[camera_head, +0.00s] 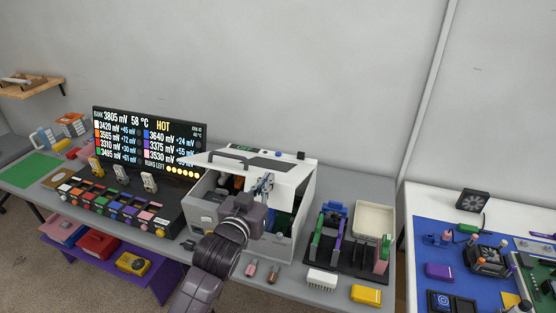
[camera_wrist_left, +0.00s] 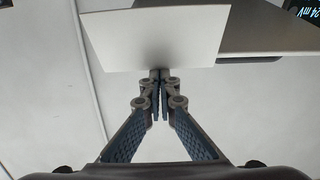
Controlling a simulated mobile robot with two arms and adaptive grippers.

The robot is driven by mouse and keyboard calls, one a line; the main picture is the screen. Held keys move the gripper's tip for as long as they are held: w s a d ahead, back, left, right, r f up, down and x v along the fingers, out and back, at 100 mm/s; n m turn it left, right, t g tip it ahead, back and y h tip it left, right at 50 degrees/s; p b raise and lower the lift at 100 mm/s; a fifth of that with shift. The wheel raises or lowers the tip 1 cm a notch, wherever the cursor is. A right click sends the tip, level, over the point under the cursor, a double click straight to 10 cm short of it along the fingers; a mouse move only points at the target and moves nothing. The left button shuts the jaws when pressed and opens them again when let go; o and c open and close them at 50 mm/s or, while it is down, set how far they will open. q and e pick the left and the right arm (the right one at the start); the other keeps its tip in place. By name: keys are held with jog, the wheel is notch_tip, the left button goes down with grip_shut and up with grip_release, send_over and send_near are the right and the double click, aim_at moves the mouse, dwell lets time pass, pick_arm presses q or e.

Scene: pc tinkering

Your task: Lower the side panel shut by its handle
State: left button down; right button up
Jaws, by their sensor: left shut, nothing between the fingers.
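The white PC case (camera_head: 210,215) stands on the grey bench, its front open and parts showing inside. Its white side panel (camera_head: 292,178) is raised and sticks out, tilted, over the opening; it also shows in the left wrist view (camera_wrist_left: 155,40). A dark bar (camera_wrist_left: 248,60), perhaps the handle, shows at the panel's edge beside the fingertips. My left gripper (camera_head: 265,184) is shut and empty in front of the panel. In the left wrist view its fingertips (camera_wrist_left: 160,74) are close to the panel's edge; I cannot tell if they touch. My right gripper is out of view.
A display (camera_head: 150,140) and a row of coloured modules (camera_head: 110,206) stand left of the case. A dark rack (camera_head: 345,240), a cream tray (camera_head: 374,218), a white block (camera_head: 322,279) and a yellow block (camera_head: 366,294) are to its right. Open space lies above the case.

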pick_arm(q)
jog(key=s+f+t+b, duration=0.1)
jog(key=f+b, duration=0.5)
jog(key=f, duration=0.1)
jog(key=s+a+f+t+b, duration=0.1)
jog(key=s+f+b, duration=0.1)
jog(key=f+b, duration=0.4)
jog(key=shift+s+a+f+h, duration=0.25)
jog(key=shift+f+h, duration=0.15)
jog(key=shift+f, duration=0.75)
